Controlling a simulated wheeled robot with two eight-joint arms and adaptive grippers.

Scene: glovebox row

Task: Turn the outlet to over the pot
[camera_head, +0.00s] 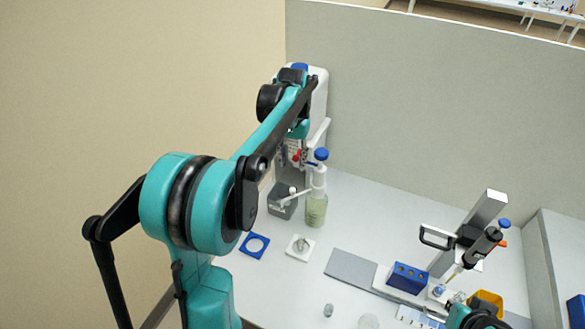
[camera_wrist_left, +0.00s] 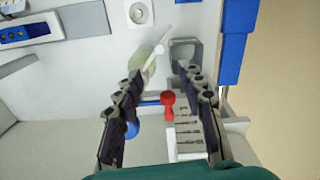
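The dispenser bottle (camera_head: 316,210) holds pale green liquid and has a white head with a blue cap (camera_head: 321,154). Its thin white outlet (camera_head: 296,198) points left and towards the front, with its tip near a dark grey container (camera_head: 280,208). In the left wrist view the outlet (camera_wrist_left: 158,48) slants up beside the grey container (camera_wrist_left: 184,42). A small grey pot (camera_head: 301,246) sits on a white square pad. My left gripper (camera_wrist_left: 162,72) is open, near the dispenser, with nothing clasped. My right gripper (camera_head: 482,320) shows only partly at the bottom right; its fingers are hidden.
A white device (camera_head: 318,95) stands behind the dispenser. A red knob (camera_wrist_left: 168,99) on a blue bar shows between my left fingers. A blue square frame (camera_head: 254,246) lies left of the pad. A blue rack (camera_head: 407,278) and a pipette (camera_head: 482,246) are at right.

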